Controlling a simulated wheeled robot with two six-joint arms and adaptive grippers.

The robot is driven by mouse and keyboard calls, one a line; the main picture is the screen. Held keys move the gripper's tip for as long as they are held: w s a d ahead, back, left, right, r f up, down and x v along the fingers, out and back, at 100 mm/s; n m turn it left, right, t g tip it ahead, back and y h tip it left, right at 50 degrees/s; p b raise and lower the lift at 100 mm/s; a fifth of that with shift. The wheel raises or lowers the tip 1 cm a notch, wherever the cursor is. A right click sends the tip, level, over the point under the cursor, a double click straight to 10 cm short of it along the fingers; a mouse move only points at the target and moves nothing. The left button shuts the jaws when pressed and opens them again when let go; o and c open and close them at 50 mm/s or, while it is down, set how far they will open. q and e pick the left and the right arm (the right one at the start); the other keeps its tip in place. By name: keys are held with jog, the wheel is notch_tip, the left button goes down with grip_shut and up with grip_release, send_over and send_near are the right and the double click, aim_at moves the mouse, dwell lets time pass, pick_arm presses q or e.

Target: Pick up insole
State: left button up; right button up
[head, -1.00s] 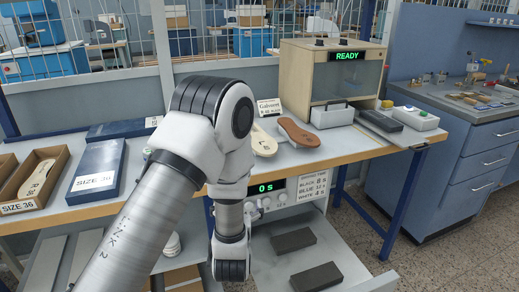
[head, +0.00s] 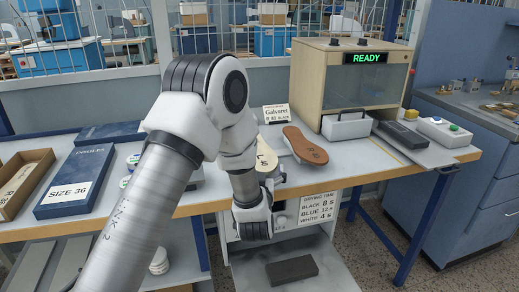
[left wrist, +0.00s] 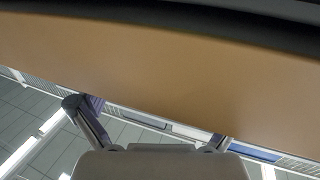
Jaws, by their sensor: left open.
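A brown insole (head: 304,144) lies on the table right of my left arm in the head view. A pale insole (head: 266,158) lies beside it, partly hidden by my arm. My left arm bends down in front of the table, with its wrist (head: 253,218) low at the front edge; the fingers cannot be made out there. In the left wrist view my left gripper (left wrist: 146,125) is open, its fingers spread apart with nothing between them. A broad tan surface fills the upper part of that view. No insole shows there. My right gripper is not in view.
A blue SIZE 36 box (head: 75,185) and an open tan box (head: 20,185) stand at the left. A wooden-sided machine reading READY (head: 350,85) stands behind the insoles. A dark block (head: 291,269) lies on the lower shelf.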

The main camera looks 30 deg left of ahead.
pick_arm(q)
jog(key=x, duration=0.3)
jog(key=shift+c, duration=1.3)
jog(key=c, duration=0.6)
jog(key=shift+r, duration=0.1)
